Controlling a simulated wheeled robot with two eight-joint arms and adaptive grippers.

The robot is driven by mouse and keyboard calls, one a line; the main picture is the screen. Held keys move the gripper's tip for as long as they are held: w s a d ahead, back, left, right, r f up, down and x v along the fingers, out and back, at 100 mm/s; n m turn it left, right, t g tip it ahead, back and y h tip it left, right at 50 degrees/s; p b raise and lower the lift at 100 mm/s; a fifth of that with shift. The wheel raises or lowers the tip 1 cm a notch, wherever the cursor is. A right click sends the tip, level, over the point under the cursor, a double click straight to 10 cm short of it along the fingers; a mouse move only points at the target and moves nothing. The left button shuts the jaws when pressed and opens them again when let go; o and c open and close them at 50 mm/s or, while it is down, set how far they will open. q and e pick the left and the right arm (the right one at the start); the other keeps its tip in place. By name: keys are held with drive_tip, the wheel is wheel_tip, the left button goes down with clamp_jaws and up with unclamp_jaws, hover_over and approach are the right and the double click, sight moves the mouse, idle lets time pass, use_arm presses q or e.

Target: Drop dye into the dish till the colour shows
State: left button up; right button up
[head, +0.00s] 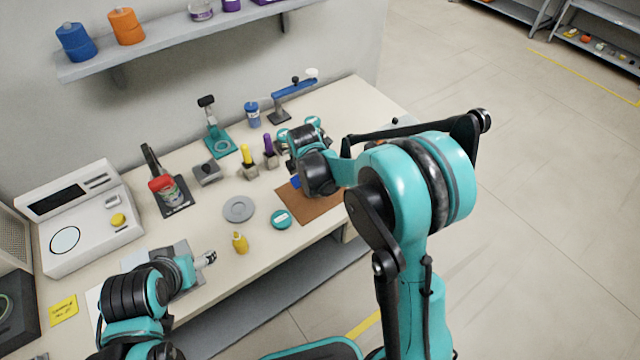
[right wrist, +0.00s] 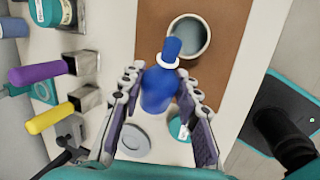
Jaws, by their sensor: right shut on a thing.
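A round pale dish (right wrist: 189,38) with grey-blue contents sits on a brown mat (right wrist: 228,75); in the head view the mat (head: 308,207) lies at the bench's front right and my right arm hides the dish. My right gripper (right wrist: 161,92) is shut on a blue dropper bottle (right wrist: 158,91) with a white collar and a blue tip. The tip overlaps the dish's near-left edge in the wrist view; the height between them is unclear. The bottle shows as a blue patch in the head view (head: 295,182). My left gripper (head: 207,258) is over the bench's front left, its jaw opening too small to judge.
A yellow bottle (head: 240,243), a teal-labelled round tin (head: 281,219) and a grey round plate (head: 239,209) stand left of the mat. Yellow (head: 246,155) and purple (head: 268,145) handled tools stand in holders behind. A white instrument (head: 80,220) fills the left end.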

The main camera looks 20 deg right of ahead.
drive_tip(key=shift+f+y, duration=0.35)
drive_tip(key=shift+y, duration=0.55)
idle(1.8)
drive_tip(key=shift+a+f+m+y+b, duration=0.1)
drive_tip(key=shift+f+m+y+b, duration=0.3)
drive_tip(key=shift+f+y+b, duration=0.65)
idle(1.4)
drive_tip(key=shift+b, duration=0.3)
